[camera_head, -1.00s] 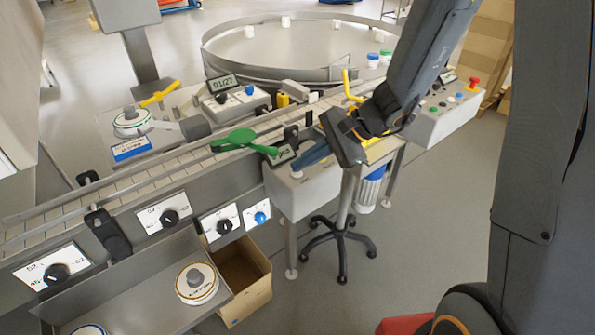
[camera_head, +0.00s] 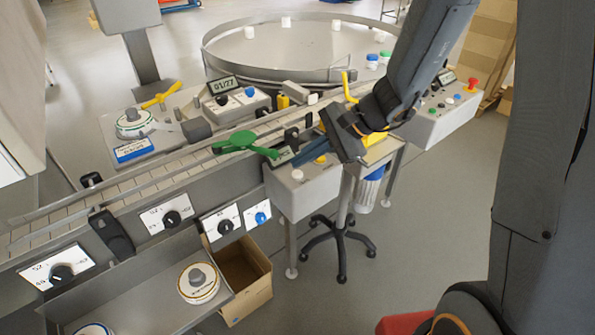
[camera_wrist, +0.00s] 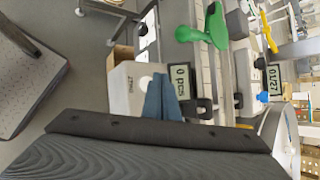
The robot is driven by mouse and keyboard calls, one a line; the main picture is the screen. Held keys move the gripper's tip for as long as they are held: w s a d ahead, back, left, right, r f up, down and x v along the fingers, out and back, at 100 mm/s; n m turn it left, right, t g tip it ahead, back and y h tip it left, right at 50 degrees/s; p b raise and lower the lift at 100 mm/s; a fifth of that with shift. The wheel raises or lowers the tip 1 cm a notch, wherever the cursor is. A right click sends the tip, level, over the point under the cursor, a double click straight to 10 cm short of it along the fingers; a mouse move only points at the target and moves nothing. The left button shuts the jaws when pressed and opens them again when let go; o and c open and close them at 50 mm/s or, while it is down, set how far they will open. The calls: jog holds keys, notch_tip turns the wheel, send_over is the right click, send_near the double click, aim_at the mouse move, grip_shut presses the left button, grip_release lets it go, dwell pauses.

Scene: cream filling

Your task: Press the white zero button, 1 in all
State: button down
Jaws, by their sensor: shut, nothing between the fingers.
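The white zero button (camera_head: 297,175) is a small round cap on top of a light grey box (camera_head: 303,197) with a small display. My gripper (camera_head: 296,163) is shut and empty, its blue fingers pointing left, close to the button and in front of the display in the picture. I cannot tell the gap; no contact is visible. In the wrist view the shut blue fingers (camera_wrist: 161,97) overlap the box (camera_wrist: 125,92), beside a display reading "0 pcs" (camera_wrist: 180,80). The button cannot be made out clearly there.
A yellow button (camera_head: 320,159) is on the same box, near my gripper. A green lever (camera_head: 240,143) lies over the conveyor just left. A second control box with a red button (camera_head: 473,83) stands at right. A round turntable (camera_head: 300,50) is behind.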

notch_tip(320, 180, up, 5)
jog(key=p, duration=0.3)
jog(key=shift+p, duration=0.35)
dwell(0.6)
jog(key=s+d+n+h, duration=0.9)
jog(key=s+d+n, duration=0.2)
jog(key=s+d, duration=0.2)
jog(key=shift+s+d+f+n+g, duration=0.3)
jog(key=shift+s+f+n+g, duration=0.1)
jog(key=shift+s, duration=0.5)
